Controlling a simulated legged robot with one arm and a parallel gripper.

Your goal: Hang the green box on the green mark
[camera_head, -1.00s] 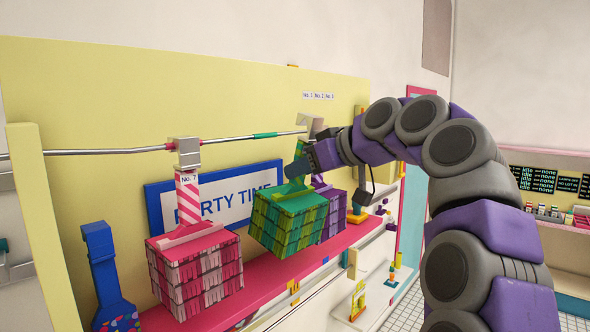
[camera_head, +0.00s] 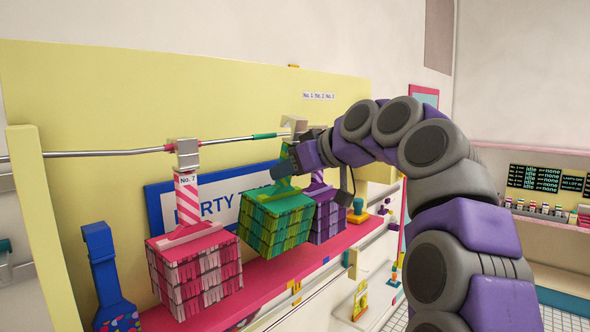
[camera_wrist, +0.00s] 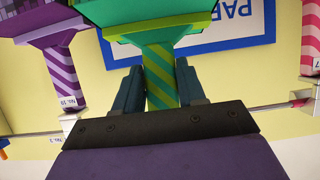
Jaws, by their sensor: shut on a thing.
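The green fringed box (camera_head: 275,222) is held up in front of the yellow board in the head view, between the pink and purple boxes. My gripper (camera_head: 283,166) is shut on its stem; in the wrist view the two fingers (camera_wrist: 160,90) sit on either side of the green striped stem (camera_wrist: 161,78). The box hangs slightly tilted. A beige hook (camera_head: 294,123) shows above my gripper, close to the rail. Whether it touches the rail I cannot tell.
A pink box (camera_head: 195,272) hangs from the rail at left by a hook. A purple box (camera_head: 327,220) is close on the right of the green one. A blue-framed party sign (camera_head: 165,200) is behind. A pink shelf (camera_head: 265,277) runs below.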

